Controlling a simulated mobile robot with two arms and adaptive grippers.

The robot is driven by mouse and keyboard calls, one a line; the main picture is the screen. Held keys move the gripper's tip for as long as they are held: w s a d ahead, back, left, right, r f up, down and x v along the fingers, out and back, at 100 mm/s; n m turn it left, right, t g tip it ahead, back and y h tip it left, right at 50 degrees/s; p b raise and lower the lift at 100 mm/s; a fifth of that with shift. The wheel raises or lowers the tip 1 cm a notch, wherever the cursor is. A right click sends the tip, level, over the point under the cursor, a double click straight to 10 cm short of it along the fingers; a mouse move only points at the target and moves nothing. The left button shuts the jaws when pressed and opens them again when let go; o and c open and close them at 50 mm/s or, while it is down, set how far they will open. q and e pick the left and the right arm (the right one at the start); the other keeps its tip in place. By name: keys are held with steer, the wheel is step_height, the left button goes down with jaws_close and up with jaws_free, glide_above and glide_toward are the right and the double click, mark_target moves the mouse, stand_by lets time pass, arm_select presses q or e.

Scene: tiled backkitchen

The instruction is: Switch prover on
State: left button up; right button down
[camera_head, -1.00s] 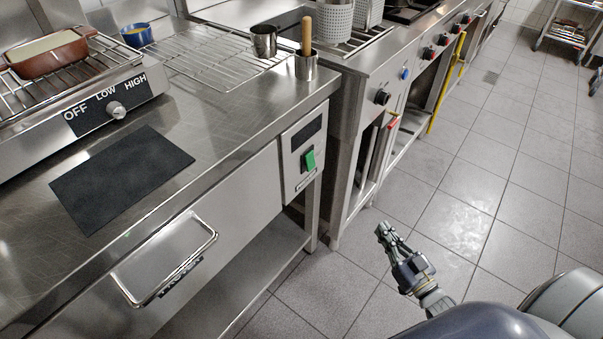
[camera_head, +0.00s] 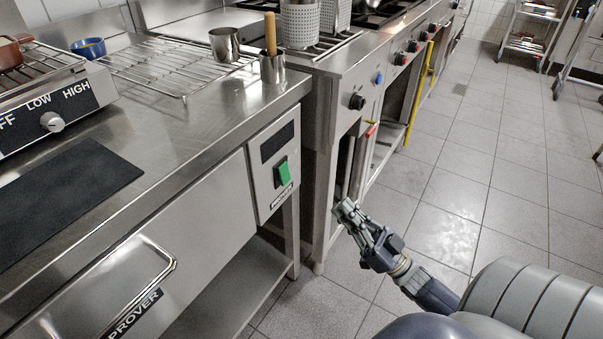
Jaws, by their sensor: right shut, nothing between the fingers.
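The prover is a steel drawer unit under the counter, with a bar handle and a "PROVER" label (camera_head: 133,315) on its front. Its control panel (camera_head: 263,181) sits at the right end, with a dark display (camera_head: 277,141) above a green rocker switch (camera_head: 284,173). The display shows no lit digits. My right gripper (camera_head: 345,210) is shut and empty. It is to the right of the switch and a little lower in the picture, apart from the panel. My left gripper is out of view.
A warmer with an OFF/LOW/HIGH knob (camera_head: 52,122), a black mat (camera_head: 62,200), a wire rack (camera_head: 165,62) and a steel pot holding a wooden-handled tool (camera_head: 272,67) are on the counter. A stove (camera_head: 357,101) stands right of the prover.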

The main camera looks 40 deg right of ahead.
mark_target(284, 174)
steer(key=w+f+x, duration=0.1)
steer(key=f+x, duration=0.1)
steer(key=x, duration=1)
steer(key=shift+w+a+b, duration=0.4)
steer(key=shift+w, duration=0.15)
